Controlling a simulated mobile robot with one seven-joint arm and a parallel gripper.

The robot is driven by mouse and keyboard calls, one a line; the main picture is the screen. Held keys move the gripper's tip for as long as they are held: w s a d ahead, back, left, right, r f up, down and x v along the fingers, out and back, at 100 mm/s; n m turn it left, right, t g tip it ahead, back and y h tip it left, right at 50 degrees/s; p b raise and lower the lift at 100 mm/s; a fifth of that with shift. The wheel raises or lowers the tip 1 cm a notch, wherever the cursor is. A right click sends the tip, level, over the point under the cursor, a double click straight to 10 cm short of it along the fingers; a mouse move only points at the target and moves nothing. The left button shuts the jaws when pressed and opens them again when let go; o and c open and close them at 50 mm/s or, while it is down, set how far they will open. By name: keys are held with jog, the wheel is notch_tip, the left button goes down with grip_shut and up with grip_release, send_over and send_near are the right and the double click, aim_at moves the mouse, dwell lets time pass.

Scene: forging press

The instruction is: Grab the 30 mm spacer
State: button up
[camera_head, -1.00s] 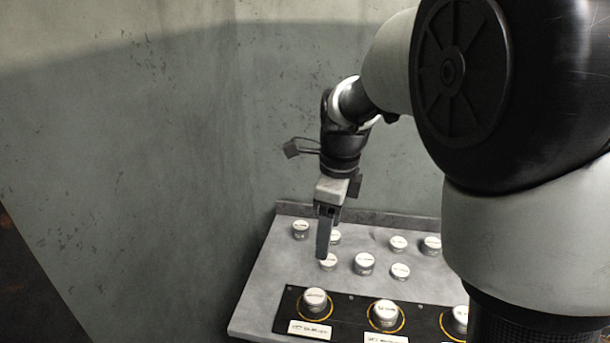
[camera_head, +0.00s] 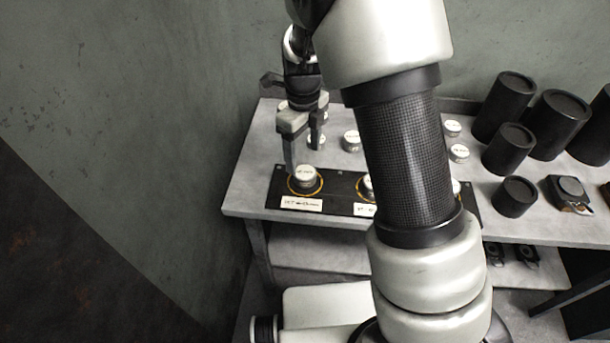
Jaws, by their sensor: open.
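Several small round metal spacers with white labelled tops are on the grey bench. The labels are too small to read, so I cannot tell which spacer is the 30 mm one. One spacer (camera_head: 306,177) sits in the left yellow ring on a black strip (camera_head: 336,204). Another spacer (camera_head: 352,141) stands behind the strip. My gripper (camera_head: 303,159) is open and points down, just behind and above the left ringed spacer. Its left finger is close to that spacer; I cannot tell if they touch. My arm hides part of the strip and other spacers.
Several black cylinders (camera_head: 508,150) of different sizes stand on the right of the grey bench (camera_head: 245,186). A small dark device (camera_head: 569,192) sits beside them. A wall (camera_head: 130,110) rises close on the left. White label cards (camera_head: 302,204) lie along the strip's front.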

aim_at(304, 171)
jog(key=f, duration=0.2)
jog(key=s+f, duration=0.1)
jog(key=f, duration=0.1)
jog(key=shift+d+f, duration=0.15)
jog(key=shift+d, duration=0.05)
jog(key=shift+w+a+f, duration=0.1)
jog(key=shift+f, duration=0.45)
jog(key=c, duration=1.6)
jog(key=shift+c, duration=0.6)
jog(key=shift+w+r, duration=0.1)
jog(key=shift+r, duration=0.05)
